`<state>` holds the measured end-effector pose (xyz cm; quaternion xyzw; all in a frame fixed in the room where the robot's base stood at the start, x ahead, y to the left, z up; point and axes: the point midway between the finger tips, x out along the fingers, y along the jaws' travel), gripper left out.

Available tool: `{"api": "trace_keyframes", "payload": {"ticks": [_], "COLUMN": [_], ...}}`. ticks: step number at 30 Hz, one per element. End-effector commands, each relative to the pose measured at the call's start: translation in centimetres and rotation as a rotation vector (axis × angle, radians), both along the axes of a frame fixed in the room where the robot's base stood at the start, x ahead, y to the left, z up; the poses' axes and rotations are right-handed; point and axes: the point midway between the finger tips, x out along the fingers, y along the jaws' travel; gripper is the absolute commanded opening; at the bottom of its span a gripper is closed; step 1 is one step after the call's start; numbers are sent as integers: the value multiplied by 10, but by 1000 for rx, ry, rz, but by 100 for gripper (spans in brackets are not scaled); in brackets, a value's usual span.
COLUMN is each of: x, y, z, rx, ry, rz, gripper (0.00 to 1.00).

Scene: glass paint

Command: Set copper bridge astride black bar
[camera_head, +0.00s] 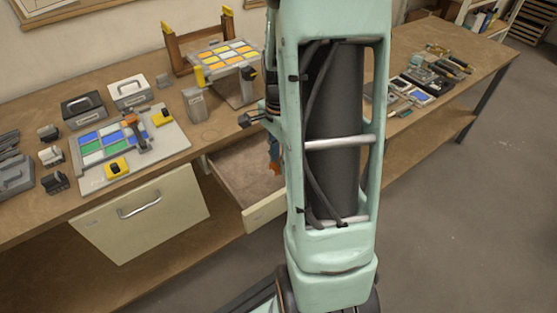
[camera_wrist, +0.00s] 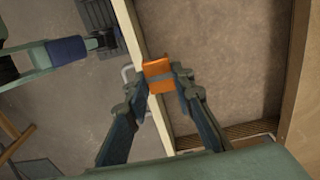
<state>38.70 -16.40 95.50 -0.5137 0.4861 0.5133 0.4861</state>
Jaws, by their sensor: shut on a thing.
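The copper bridge, a small orange block (camera_wrist: 158,67) with a dark band across its middle, sits between the fingertips of my gripper (camera_wrist: 161,80) in the wrist view. My gripper is shut on it. In the head view my gripper (camera_head: 273,152) and the orange piece (camera_head: 276,168) show partly, low over the open drawer (camera_head: 238,167), with my arm hiding much of that area.
The drawer's pale front wall (camera_wrist: 150,45) runs beside the held piece in the wrist view. Metal boxes (camera_head: 83,108) and a wooden stand (camera_head: 175,50) are behind. Tools (camera_head: 420,80) cover the right of the bench.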

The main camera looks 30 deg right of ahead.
Motion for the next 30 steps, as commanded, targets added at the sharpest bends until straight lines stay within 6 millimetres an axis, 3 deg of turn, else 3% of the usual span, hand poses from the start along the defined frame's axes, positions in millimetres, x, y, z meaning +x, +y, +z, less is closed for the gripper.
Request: {"api": "trace_keyframes", "payload": {"ticks": [16, 30], "x": [0, 0], "y": [-1, 0], "z": [3, 30], "rx": [0, 0], "ry": [0, 0], "rz": [-1, -1], "gripper": [0, 0]}}
